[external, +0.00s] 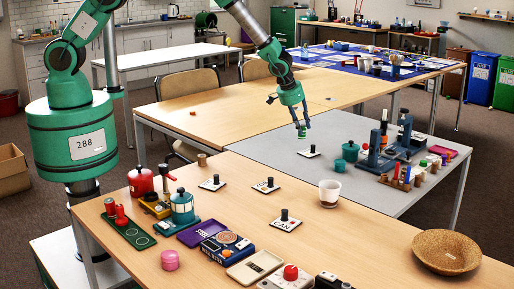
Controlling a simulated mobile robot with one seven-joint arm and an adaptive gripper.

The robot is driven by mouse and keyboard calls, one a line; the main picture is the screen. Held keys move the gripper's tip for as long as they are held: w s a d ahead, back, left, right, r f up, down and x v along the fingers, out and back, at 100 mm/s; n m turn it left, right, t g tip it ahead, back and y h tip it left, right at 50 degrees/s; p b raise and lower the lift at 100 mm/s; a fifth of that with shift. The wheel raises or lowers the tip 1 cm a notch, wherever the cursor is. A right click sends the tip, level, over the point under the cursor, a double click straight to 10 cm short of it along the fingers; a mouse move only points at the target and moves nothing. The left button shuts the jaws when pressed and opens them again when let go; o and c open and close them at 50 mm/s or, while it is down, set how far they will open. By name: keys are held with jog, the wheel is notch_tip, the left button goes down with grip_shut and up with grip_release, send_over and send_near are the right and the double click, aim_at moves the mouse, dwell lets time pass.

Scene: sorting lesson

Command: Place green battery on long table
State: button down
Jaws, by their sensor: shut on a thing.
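My gripper (301,127) is above the grey table section (265,140), pointing down. It is shut on a small green thing (302,133), seemingly the green battery, mostly covered by the fingers. A white card with a dark knob (310,153) lies just below on the grey top. A long wooden table (380,250) fills the front, with many objects on it. Another wooden table (215,105) adjoins the grey one behind. I cannot tell which one is the long table.
A teal pot (350,151) and a green-grey machine (400,140) stand right of my gripper. White label cards (286,225), a white cup (330,192) and a woven bowl (446,251) sit on the front table. Its right middle is fairly clear.

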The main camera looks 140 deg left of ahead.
jog(key=w+d+r+m+t+h, duration=0.1)
jog(key=w+d+m, duration=0.2)
jog(key=w+d, duration=0.7)
jog(key=w+d+r+m+t, duration=0.1)
jog(key=w+d+m, duration=0.2)
jog(key=d, duration=1.2)
jog(key=w+d+m+t+h, duration=0.1)
jog(key=w+d+m, duration=0.1)
jog(key=w+d, duration=0.8)
jog(key=s+d+m+h, duration=0.1)
jog(key=s+d+m, duration=0.1)
jog(key=d, duration=1.1)
jog(key=s+d+r+m+h, duration=0.1)
jog(key=s+d+m, duration=0.2)
jog(key=d, duration=1.1)
jog(key=s+d+r+m, duration=0.1)
jog(key=s+d+m, duration=0.1)
jog(key=d, duration=1.1)
jog(key=shift+s+d+r+m+t+h+b, duration=0.2)
jog(key=shift+s+m+t+h+b, duration=0.15)
jog(key=shift+m, duration=0.35)
jog(key=shift+w+m+h, duration=0.15)
jog(key=shift+m+h, duration=0.1)
jog(key=shift+m, duration=0.25)
